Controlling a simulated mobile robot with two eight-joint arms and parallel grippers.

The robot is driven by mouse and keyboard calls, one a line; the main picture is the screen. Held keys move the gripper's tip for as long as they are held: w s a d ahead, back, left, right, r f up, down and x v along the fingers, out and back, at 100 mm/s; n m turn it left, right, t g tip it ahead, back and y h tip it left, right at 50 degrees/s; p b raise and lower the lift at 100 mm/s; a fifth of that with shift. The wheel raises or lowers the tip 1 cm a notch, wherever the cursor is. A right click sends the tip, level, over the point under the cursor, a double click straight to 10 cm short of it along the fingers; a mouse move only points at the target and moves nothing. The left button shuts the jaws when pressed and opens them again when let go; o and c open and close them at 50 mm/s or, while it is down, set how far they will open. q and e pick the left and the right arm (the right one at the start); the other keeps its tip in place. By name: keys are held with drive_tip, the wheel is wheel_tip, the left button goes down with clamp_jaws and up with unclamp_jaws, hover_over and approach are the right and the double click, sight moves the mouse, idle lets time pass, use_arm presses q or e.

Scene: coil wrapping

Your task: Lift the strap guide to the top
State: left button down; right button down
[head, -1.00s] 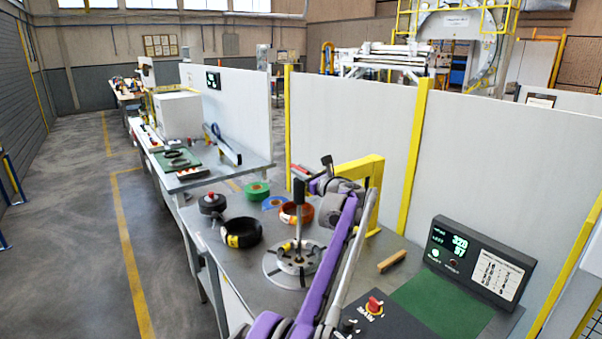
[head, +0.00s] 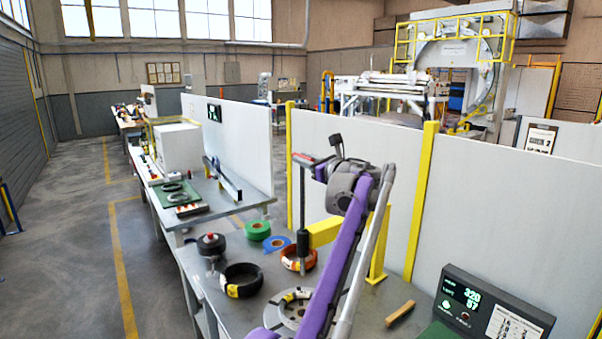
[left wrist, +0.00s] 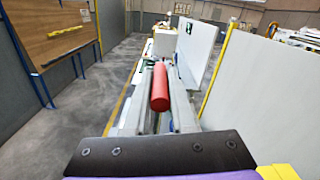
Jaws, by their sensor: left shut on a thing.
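The strap guide shows as a slim upright rod (head: 303,205) running up from a dark sleeve (head: 303,242) at the end of the yellow bracket arm (head: 325,232). A red cylindrical handle (left wrist: 160,88) shows between the fingers in the left wrist view. My left gripper (head: 306,162) is shut on this handle at the top of the rod, well above the bracket arm. My arm hides part of the bracket and of the slotted round plate (head: 284,316) below. My right gripper is not in view.
A black coil (head: 241,281), an orange coil (head: 291,262), green tape (head: 258,230) and blue tape (head: 277,243) lie on the bench around the plate. A wooden block (head: 400,313) and a display box (head: 490,308) are at the right. White panels with yellow posts stand behind.

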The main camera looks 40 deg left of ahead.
use_arm(q)
drive_tip(key=shift+r, duration=1.15)
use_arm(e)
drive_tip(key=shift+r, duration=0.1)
use_arm(q)
drive_tip(key=c, duration=0.8)
unclamp_jaws()
drive_tip(key=shift+o, duration=0.2)
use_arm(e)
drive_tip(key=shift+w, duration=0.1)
use_arm(q)
drive_tip(key=shift+d+f, duration=0.1)
drive_tip(key=shift+d, duration=0.15)
drive_tip(key=b+v, duration=0.1)
drive_tip(key=v, duration=0.9)
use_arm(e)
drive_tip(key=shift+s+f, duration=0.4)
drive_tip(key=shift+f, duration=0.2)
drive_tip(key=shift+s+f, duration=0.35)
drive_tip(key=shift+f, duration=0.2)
use_arm(q)
drive_tip(key=shift+s+d, duration=0.1)
drive_tip(key=shift+d, duration=0.05)
